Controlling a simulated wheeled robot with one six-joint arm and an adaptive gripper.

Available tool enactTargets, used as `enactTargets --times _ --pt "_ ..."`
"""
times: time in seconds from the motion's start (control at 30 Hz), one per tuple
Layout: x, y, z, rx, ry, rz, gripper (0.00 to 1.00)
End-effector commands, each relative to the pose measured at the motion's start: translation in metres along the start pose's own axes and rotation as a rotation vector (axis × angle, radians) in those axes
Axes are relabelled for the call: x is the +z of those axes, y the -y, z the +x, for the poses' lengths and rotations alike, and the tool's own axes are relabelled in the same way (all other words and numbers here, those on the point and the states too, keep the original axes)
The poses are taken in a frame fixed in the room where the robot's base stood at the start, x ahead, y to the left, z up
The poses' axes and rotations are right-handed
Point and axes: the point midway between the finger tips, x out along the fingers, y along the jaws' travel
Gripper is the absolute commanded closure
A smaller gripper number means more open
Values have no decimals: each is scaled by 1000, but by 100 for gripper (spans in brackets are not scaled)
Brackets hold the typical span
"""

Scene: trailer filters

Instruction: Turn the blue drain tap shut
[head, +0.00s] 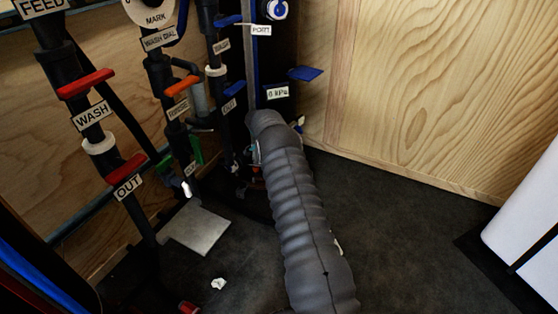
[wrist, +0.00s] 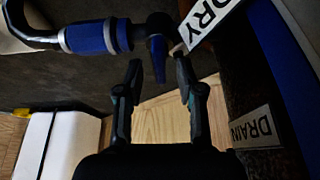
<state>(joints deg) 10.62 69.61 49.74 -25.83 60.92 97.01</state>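In the wrist view a blue tap handle (wrist: 158,58) hangs from a dark pipe fitting, its narrow end pointing toward my gripper. My gripper (wrist: 159,70) is open, with one dark finger on each side of the handle's tip and a gap on both sides. I cannot tell how deep the tip sits between the fingers. In the head view the gripper is not clearly seen, and I cannot tell which blue lever there is the drain tap.
A blue collar (wrist: 90,36) on a bent pipe lies left of the handle. In the head view, red levers (head: 86,83), an orange lever (head: 183,86) and blue levers (head: 305,73) crowd the pipes. The dark floor (head: 400,230) at right is clear up to a white box (head: 525,225).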

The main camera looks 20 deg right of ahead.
Motion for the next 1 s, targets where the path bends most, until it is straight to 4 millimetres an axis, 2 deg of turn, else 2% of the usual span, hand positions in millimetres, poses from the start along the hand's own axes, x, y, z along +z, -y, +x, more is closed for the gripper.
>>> enactTargets --times 0.3,0.43,0.6,1.0 --pt "-1 0 -49 -2 -1 1 62" --pt "-1 0 -62 -1 0 1 62" --pt "-1 0 -68 1 0 1 62" --pt "-1 0 -68 1 0 2 62"
